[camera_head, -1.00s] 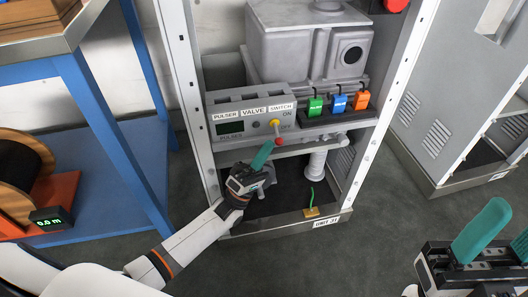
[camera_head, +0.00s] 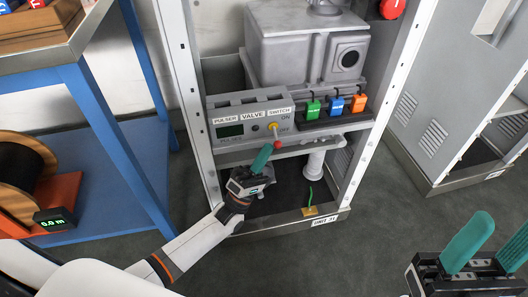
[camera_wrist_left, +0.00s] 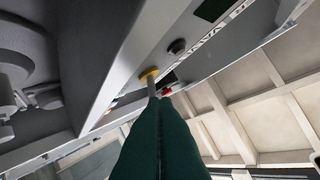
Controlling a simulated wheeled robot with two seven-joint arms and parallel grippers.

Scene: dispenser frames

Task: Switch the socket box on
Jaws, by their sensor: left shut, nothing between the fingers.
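The grey socket box (camera_head: 246,119) sits on the cabinet's shelf, with PULSER, VALVE and SWITCH labels on its front. In the left wrist view the shut fingers (camera_wrist_left: 158,103) overlap the lever beneath the yellow collar (camera_wrist_left: 149,75); contact cannot be told. My right gripper (camera_head: 490,250) is at the lower right, fingers apart and empty.
Green (camera_head: 313,108), blue (camera_head: 336,105) and orange (camera_head: 358,103) plugs stand right of the box. Cabinet posts (camera_head: 190,90) flank the opening. A blue table frame (camera_head: 110,150) with a cable reel is at left. A grey pipe (camera_head: 314,163) stands below the shelf.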

